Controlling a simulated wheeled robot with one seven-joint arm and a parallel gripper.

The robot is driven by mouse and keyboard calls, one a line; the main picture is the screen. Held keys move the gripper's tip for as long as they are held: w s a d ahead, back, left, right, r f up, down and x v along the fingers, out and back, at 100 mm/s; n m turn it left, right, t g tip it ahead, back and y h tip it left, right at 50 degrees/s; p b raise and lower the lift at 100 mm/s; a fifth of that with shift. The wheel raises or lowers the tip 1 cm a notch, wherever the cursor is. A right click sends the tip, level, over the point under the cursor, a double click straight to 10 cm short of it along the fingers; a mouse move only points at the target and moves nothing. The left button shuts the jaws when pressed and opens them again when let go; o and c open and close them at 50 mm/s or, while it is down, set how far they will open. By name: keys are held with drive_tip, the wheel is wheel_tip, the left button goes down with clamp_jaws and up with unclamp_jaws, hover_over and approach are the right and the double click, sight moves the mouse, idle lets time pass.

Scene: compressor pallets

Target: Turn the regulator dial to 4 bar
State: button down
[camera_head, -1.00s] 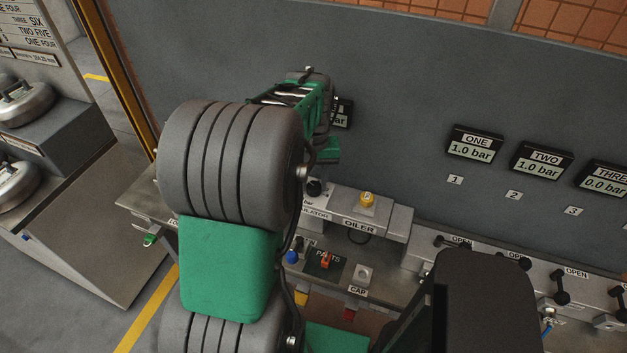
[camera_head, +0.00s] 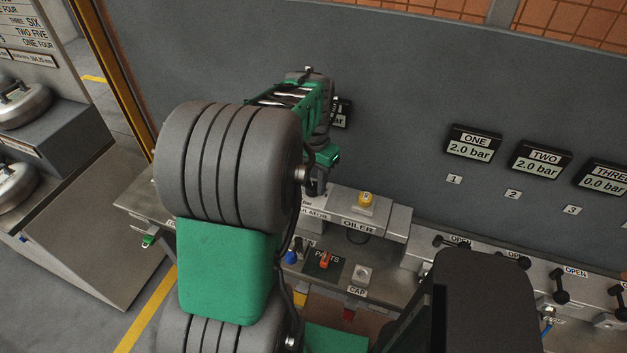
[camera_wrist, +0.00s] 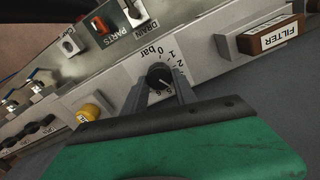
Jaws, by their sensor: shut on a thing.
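The regulator dial (camera_wrist: 160,76) is a dark round knob on a pale panel in the wrist view. Printed numbers and the word "bar" ring it; 0, 1 and 2 are readable, and others are partly hidden or too small. My gripper (camera_wrist: 159,84) is shut on the dial, one grey finger on each side. In the head view my arm hides the dial and most of the gripper. The ONE display (camera_head: 470,149) and TWO display (camera_head: 538,164) each read 2.0 bar. The THREE display (camera_head: 606,178) reads 0.0 bar.
The oiler (camera_head: 366,202) with a yellow cap stands right of my arm. A FILTER block (camera_wrist: 269,36) is close to the dial in the wrist view. Black valve handles (camera_head: 560,286) line the panel's right. A further display (camera_head: 342,113) is partly hidden behind my arm.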

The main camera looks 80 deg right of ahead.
sight(314, 184)
idle(0.4)
drive_tip(key=c, duration=1)
unclamp_jaws()
wheel_tip(314, 184, up, 8)
drive_tip(key=shift+f+b, duration=0.1)
drive_tip(key=shift+b, duration=0.3)
